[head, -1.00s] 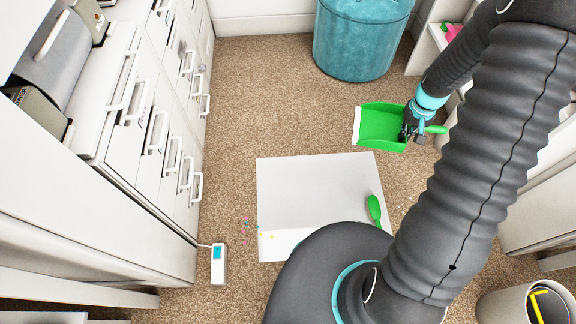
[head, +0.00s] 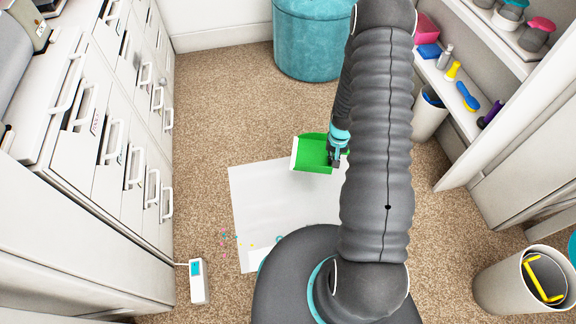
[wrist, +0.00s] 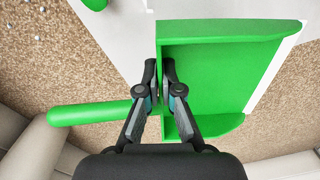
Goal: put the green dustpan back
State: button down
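The green dustpan (head: 312,152) hangs in my gripper (head: 338,157) over the far edge of the white sheet on the floor. In the wrist view the open pan (wrist: 215,75) lies to the right of the fingers and its round green handle (wrist: 90,113) to the left. My gripper (wrist: 160,72) is shut on the dustpan's rear part, near where the handle joins. Another green piece (wrist: 95,4) shows at the top edge of the wrist view. My arm hides part of the sheet in the head view.
A shelf (head: 445,85) with a blue brush (head: 467,95) and several small items is at right. A bin (head: 520,285) stands at lower right, a teal pouf (head: 315,40) at the back. Drawers (head: 110,130) line the left. Coloured bits (head: 225,238) and a white device (head: 198,280) lie on the carpet.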

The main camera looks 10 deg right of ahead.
aim_at(306, 159)
jog(key=w+a+f, duration=0.2)
jog(key=f, duration=0.1)
jog(key=w+a+f, duration=0.2)
jog(key=w+f, duration=0.1)
jog(key=w+a+f+b, duration=0.1)
jog(key=w+a+f, duration=0.2)
jog(key=shift+a+f, duration=0.1)
jog(key=shift+f, duration=2.2)
jog(key=shift+f+b, duration=0.15)
jog(key=shift+b, duration=0.2)
jog(key=c, duration=1.3)
grip_release()
